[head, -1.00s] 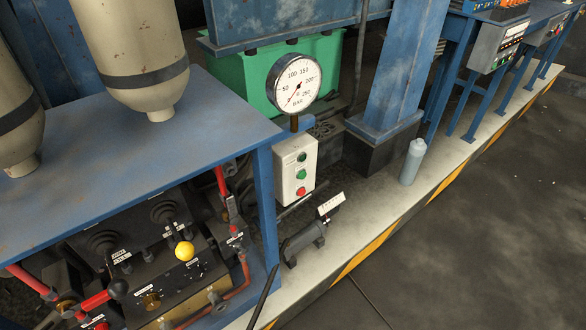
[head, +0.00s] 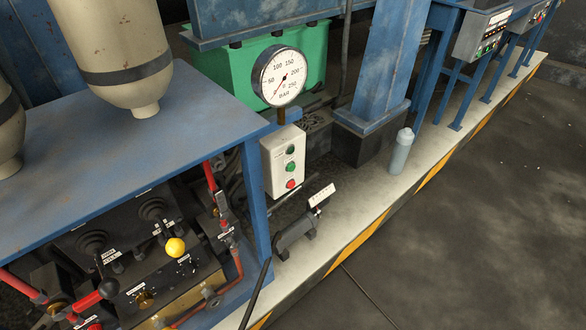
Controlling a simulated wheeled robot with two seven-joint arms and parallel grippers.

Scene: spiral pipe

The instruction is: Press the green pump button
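A pale upright control box (head: 284,162) stands below the pressure gauge, right of the blue table's leg. On its front are a dark button (head: 291,149) at the top, a green button (head: 291,166) in the middle and a red button (head: 290,183) at the bottom. The labels on the box are too small to read. The round white gauge (head: 280,77) is marked BAR, and its needle points to the lower left. Neither of my grippers is in view.
A blue table (head: 150,135) with tanks above it stands left of the box. Levers and a yellow knob (head: 175,247) sit beneath it. A dark cylindrical device (head: 296,234) lies in front of the box. A grey bottle (head: 401,151) stands to the right. The floor at right is clear.

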